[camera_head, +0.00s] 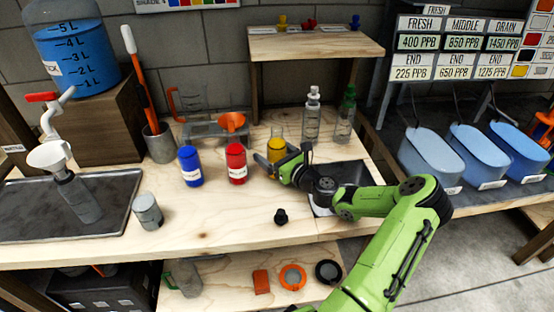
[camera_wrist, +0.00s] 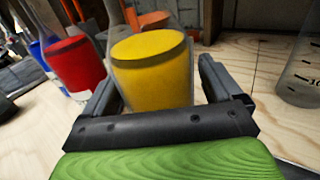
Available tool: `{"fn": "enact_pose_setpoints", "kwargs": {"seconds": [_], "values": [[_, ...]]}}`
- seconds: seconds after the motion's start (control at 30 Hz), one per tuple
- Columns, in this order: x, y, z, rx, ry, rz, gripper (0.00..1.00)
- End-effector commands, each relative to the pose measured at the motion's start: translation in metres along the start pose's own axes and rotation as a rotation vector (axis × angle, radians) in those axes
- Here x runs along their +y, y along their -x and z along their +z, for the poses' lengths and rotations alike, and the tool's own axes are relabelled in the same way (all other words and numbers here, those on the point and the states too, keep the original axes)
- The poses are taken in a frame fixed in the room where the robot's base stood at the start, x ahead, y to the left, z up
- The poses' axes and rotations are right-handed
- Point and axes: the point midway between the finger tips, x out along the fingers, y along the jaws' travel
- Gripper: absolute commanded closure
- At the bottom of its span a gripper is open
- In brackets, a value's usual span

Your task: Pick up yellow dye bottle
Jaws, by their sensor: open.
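The yellow dye bottle (camera_head: 276,150) stands upright on the wooden bench, to the right of the red bottle. My gripper (camera_head: 270,163) is at the bottle, with its fingers low on either side of it. In the wrist view the yellow bottle (camera_wrist: 152,70) stands between the two open fingers of my gripper (camera_wrist: 157,90). A gap shows at the right finger; contact at the left finger is hard to tell. The bottle's lower part is hidden behind the gripper's palm.
The red bottle (camera_head: 236,164) and blue bottle (camera_head: 190,166) stand to the left. Clear bottles (camera_head: 312,118) stand behind to the right. An orange funnel (camera_head: 231,121) and clear containers are behind. A small black cap (camera_head: 281,216) lies in front. The bench front is mostly free.

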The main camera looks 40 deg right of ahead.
Motion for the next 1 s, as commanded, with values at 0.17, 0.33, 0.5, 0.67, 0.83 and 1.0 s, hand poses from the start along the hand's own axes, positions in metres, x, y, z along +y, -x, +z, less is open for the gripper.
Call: {"fn": "enact_pose_setpoints", "kwargs": {"seconds": [0.17,0.33,0.5,0.67,0.83,1.0], "values": [[0.000,0.000,0.000,0.000,0.000,0.001,0.25],[0.000,0.001,0.000,0.000,0.000,0.001,0.51],[0.000,0.001,0.000,0.000,0.000,0.001,0.77],[0.000,0.001,0.001,-0.002,0.000,0.001,0.78],[0.000,0.001,0.020,-0.003,0.003,0.002,0.78],[0.000,0.001,0.066,-0.003,0.005,0.002,0.78]]}}
